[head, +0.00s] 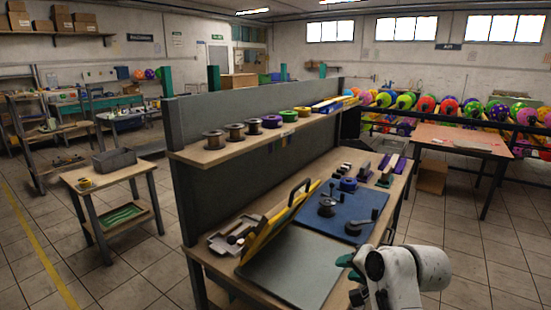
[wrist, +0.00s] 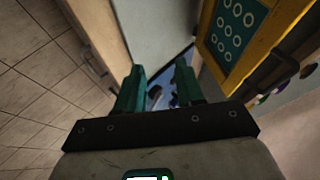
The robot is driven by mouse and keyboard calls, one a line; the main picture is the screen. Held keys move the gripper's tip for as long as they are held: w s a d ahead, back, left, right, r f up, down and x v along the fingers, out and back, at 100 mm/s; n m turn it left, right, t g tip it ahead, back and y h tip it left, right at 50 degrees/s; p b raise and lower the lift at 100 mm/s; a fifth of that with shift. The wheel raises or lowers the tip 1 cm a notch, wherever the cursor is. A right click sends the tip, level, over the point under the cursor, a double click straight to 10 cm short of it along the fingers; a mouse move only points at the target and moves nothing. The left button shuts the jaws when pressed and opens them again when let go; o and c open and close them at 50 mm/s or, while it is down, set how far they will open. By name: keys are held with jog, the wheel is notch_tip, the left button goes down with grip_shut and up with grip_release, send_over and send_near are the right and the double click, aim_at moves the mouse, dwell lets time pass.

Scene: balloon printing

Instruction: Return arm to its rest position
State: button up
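My white arm (head: 405,272) shows at the lower right of the head view, bent in front of the workbench's near edge. My gripper (wrist: 158,82) has two green fingers spread apart, with no object between them. In the head view a green finger (head: 347,261) shows beside the arm, near the bench's front edge. The rest of the gripper is partly hidden there. Beyond the fingers in the wrist view are the bench edge and a yellow-framed panel (wrist: 238,32) with rings on green.
The workbench (head: 205,262) carries a yellow-framed press (head: 283,222), a blue mat (head: 334,222) with tools, and a grey tray (head: 232,236). A shelf (head: 215,154) above holds several spools. A small side table (head: 108,175) stands left. Tiled floor (head: 462,250) to the right is clear.

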jog(key=s+d+f+n+g+h, duration=0.1)
jog(key=s+d+f+n+g, duration=0.15)
jog(key=s+f, duration=0.7)
jog(key=s+d+f+n+g+h, duration=0.1)
jog(key=s+d+f+g+h, duration=0.15)
jog(key=s+f, duration=0.75)
jog(key=s+d+n+g, duration=0.2)
jog(key=s+d+n, duration=0.1)
jog(key=s, duration=2.2)
jog(key=shift+s+g+h, duration=0.4)
jog(key=shift+h, duration=0.05)
jog(key=shift+d+n, duration=0.1)
jog(key=shift+n, duration=0.15)
